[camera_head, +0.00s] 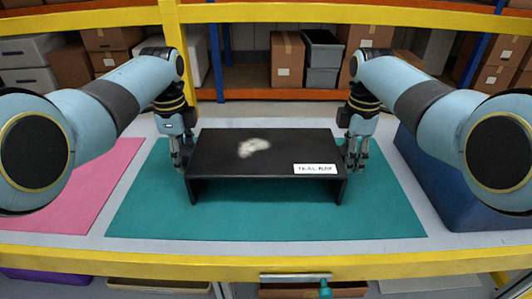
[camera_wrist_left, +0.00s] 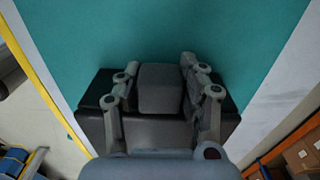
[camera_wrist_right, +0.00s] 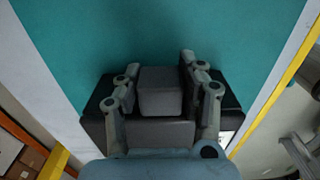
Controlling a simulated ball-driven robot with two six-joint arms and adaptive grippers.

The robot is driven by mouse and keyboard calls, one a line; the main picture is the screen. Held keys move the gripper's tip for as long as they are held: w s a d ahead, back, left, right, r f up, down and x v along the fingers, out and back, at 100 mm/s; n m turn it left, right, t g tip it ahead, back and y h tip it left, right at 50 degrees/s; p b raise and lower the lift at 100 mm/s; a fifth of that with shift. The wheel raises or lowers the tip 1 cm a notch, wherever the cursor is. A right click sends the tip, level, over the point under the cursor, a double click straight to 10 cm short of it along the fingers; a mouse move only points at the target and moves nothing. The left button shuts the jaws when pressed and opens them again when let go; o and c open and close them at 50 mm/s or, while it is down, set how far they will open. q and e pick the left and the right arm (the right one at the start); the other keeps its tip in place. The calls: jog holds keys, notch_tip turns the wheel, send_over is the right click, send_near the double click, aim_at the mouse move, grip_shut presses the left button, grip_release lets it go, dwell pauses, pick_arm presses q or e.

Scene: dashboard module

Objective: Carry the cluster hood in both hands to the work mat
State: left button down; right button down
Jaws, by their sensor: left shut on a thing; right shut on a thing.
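The cluster hood (camera_head: 225,155) is a black, flat-topped piece with side walls, a pale smudge on top and a white label at its front right. It is level over the teal work mat (camera_head: 270,220); I cannot tell whether it touches the mat. My left gripper (camera_head: 184,165) is shut on the hood's left side, and my right gripper (camera_head: 353,165) is shut on its right side. In the left wrist view the fingers (camera_wrist_left: 160,95) straddle a grey block on the hood's end. The right wrist view shows the same with the right fingers (camera_wrist_right: 158,95).
A pink mat (camera_head: 95,185) lies at the left of the grey table. A dark blue bin (camera_head: 450,195) stands at the right. The teal mat is bare in front of the hood. Shelves with cardboard boxes (camera_head: 287,58) stand behind the table.

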jog(key=shift+r, duration=0.1)
